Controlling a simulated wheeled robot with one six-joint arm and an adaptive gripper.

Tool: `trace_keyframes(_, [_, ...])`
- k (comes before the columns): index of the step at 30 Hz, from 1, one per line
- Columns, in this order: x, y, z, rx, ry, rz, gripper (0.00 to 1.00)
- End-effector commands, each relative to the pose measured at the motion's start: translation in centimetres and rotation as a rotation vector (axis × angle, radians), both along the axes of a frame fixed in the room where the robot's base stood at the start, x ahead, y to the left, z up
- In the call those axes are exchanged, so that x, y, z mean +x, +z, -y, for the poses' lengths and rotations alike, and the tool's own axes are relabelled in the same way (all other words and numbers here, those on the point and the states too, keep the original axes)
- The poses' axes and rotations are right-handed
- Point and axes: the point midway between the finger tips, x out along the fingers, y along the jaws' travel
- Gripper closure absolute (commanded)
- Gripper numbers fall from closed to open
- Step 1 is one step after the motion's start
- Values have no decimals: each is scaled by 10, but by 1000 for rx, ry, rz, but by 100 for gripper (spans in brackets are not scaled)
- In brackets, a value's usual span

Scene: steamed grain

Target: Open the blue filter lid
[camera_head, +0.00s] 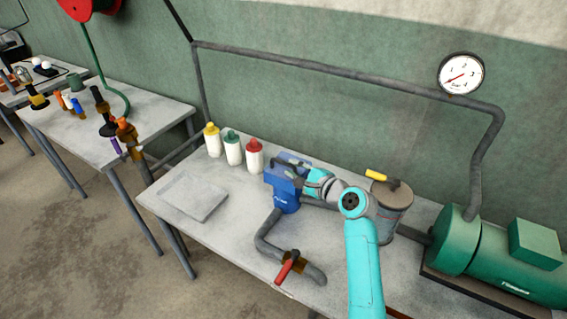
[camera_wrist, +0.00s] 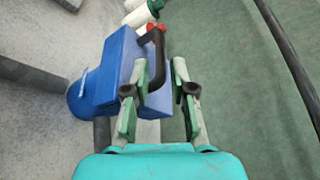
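The blue filter (camera_head: 287,201) stands upright on the grey table in the head view. Its blocky blue lid sits on top of the blue body, and my gripper (camera_head: 304,174) is at the lid from the right, hiding part of it. In the wrist view the blue lid (camera_wrist: 118,72) has a dark curved handle (camera_wrist: 158,60). My gripper (camera_wrist: 159,95) is open, with its two green-padded fingers apart. The handle's near end appears between or just beyond the fingertips; I cannot tell whether they touch it. No gap shows between lid and body.
White bottles with yellow (camera_head: 212,140), green (camera_head: 233,148) and red (camera_head: 254,155) caps stand left behind the filter. A grey cylinder (camera_head: 392,208) and green motor (camera_head: 500,256) are to the right. A pipe with a red valve handle (camera_head: 287,268) lies in front. A flat grey plate (camera_head: 193,197) lies left.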

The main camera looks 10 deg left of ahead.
Motion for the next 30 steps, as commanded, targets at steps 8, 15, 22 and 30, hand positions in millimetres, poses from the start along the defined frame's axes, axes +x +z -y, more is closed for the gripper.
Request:
trace_keyframes(8, [26,-9,-31,-1,2,-1,75])
trace_keyframes(15, [34,-11,-40,0,0,0,75])
trace_keyframes(22, [34,-12,-40,0,0,0,75])
trace_keyframes(30, [34,-12,-40,0,0,0,100])
